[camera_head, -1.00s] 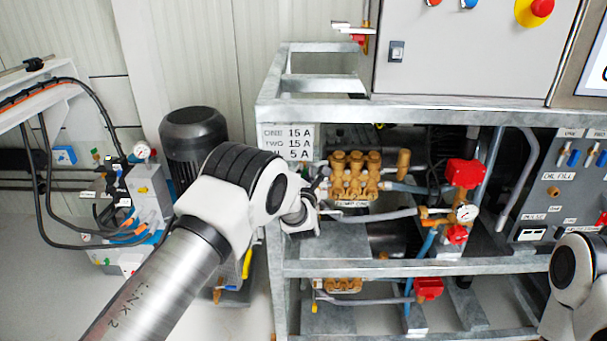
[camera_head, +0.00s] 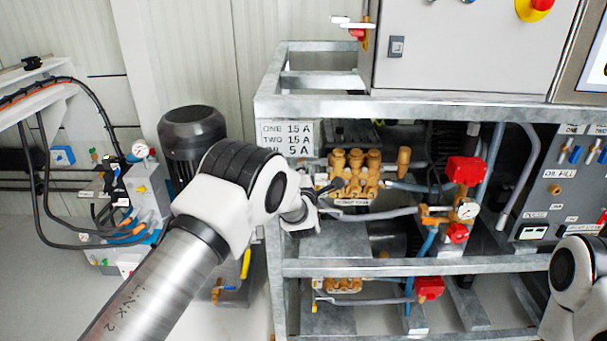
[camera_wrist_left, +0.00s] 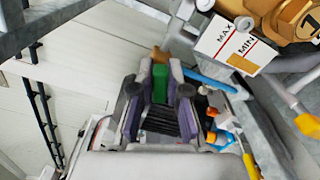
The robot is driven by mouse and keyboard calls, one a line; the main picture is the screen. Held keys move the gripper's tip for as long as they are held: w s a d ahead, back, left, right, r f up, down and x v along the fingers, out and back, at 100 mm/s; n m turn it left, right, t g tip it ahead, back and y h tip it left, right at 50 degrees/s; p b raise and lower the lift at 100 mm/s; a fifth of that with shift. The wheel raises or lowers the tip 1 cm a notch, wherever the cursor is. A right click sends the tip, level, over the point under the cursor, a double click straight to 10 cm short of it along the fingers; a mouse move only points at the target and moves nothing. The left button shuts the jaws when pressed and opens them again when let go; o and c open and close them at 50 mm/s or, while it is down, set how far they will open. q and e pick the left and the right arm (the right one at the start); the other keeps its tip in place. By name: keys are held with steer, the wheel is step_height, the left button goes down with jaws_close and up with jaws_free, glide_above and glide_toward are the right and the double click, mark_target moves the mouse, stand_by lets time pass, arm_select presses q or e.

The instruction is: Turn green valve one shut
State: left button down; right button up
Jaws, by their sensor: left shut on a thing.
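The green valve handle (camera_wrist_left: 160,84) shows in the left wrist view between the two fingers of my left gripper (camera_wrist_left: 161,72), which is shut on it. A brass-coloured end (camera_wrist_left: 159,53) shows just beyond the handle. In the head view my left gripper (camera_head: 324,190) is small and partly hidden by its wrist, at the left end of the upper pump's brass block (camera_head: 354,172). The green handle cannot be made out there. My right gripper is not in view; only part of my right arm shows at the lower right.
The grey steel frame (camera_head: 400,107) surrounds the pumps, with a post close to my left wrist. A MAX/MIN label (camera_wrist_left: 236,42) and brass parts sit near the fingers. Red valve parts (camera_head: 466,170) and a gauge (camera_head: 467,210) stand to the right.

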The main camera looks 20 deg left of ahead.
arm_select(q)
steer(key=m, duration=0.4)
steer(key=shift+f, duration=0.1)
stand_by(0.4)
steer(key=c, duration=1.1)
jaws_free()
steer(key=shift+c, duration=0.2)
steer(key=v, duration=1.2)
